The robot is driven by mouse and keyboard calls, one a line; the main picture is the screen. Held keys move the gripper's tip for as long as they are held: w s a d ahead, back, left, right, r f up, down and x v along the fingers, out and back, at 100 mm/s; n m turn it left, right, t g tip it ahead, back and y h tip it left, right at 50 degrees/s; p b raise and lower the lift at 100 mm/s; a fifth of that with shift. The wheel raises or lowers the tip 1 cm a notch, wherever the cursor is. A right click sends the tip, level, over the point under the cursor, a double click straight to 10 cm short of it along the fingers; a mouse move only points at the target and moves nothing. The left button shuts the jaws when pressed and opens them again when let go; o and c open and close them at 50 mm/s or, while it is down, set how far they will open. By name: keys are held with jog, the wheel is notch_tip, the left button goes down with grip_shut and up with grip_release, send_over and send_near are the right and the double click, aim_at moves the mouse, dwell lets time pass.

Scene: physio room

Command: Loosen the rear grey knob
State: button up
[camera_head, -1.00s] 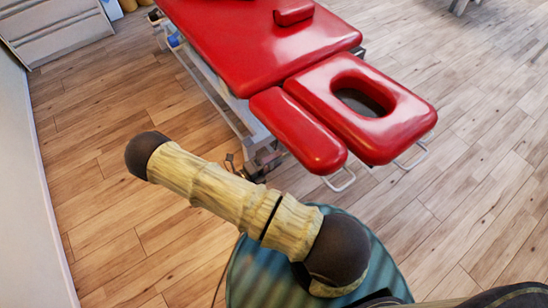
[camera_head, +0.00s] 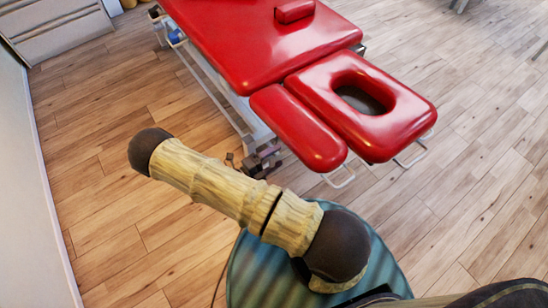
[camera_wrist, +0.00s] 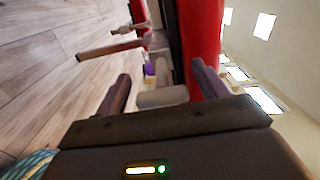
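My gripper (camera_wrist: 161,69) shows in the wrist view with its two dark fingers apart. A pale grey, rounded cylinder (camera_wrist: 163,97) that looks like a grey knob sits between the fingers, with visible gaps on both sides. I cannot tell from this view whether it is the rear one. A red padded part of the treatment table (camera_wrist: 201,30) rises just beyond the right finger. In the head view the red table (camera_head: 270,45) stands beyond my arm; no grey knob can be made out there and my gripper is not visible.
The table's headrest (camera_head: 405,125) with its face hole and a narrow red armrest pad (camera_head: 298,128) jut towards me. Grey metal frame parts (camera_head: 215,100) lie under the table. A grey drawer cabinet (camera_head: 55,30) stands far left. Wooden floor (camera_head: 105,215) is clear around.

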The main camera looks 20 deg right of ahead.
jog(key=b+v, duration=0.1)
jog(key=v, duration=1.6)
jog(key=shift+a, duration=0.2)
